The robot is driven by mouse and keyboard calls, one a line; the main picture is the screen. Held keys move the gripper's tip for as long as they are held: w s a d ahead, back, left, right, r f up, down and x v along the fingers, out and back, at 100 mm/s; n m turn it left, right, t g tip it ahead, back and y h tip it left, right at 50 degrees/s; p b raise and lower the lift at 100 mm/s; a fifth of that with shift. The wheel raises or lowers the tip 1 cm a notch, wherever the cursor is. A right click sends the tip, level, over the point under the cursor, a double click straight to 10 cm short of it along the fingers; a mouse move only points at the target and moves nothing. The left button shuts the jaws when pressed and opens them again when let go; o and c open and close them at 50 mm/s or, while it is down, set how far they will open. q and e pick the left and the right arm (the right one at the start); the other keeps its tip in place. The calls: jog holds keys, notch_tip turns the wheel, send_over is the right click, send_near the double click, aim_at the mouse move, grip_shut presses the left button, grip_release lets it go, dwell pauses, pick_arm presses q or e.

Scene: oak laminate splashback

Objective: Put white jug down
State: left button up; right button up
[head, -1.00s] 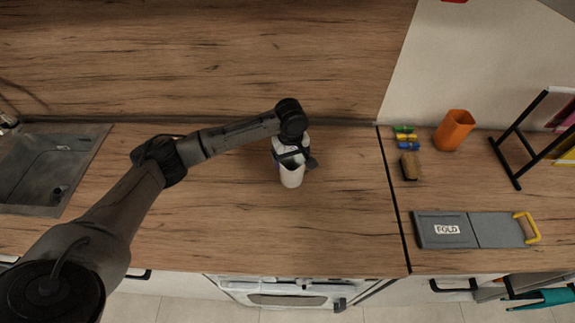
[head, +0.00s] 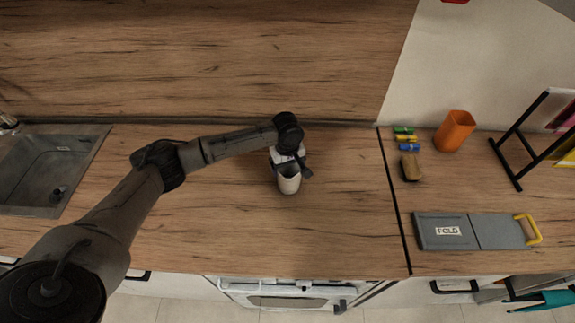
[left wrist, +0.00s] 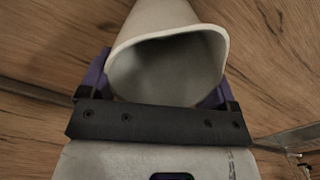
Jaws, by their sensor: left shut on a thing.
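The white jug (head: 288,183) is at the middle of the wooden worktop in the head view, just below my left gripper (head: 290,170). In the left wrist view the jug (left wrist: 168,30) fills the top middle, its open mouth facing the camera and its inside looking empty. The left gripper (left wrist: 158,95) is shut on the jug, with a purple finger on either side of it. I cannot tell whether the jug's base touches the worktop. My right gripper is not in view.
The worktop (head: 230,225) around the jug is clear. A sink (head: 50,170) lies at the far left. Right of a dark seam are an orange cup (head: 455,131), a brown block (head: 410,167), small coloured items (head: 405,138), a grey folding board (head: 472,231) and a black rack (head: 520,150).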

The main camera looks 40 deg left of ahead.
pick_arm(q)
jog(key=o, duration=1.5)
jog(key=shift+c, duration=0.2)
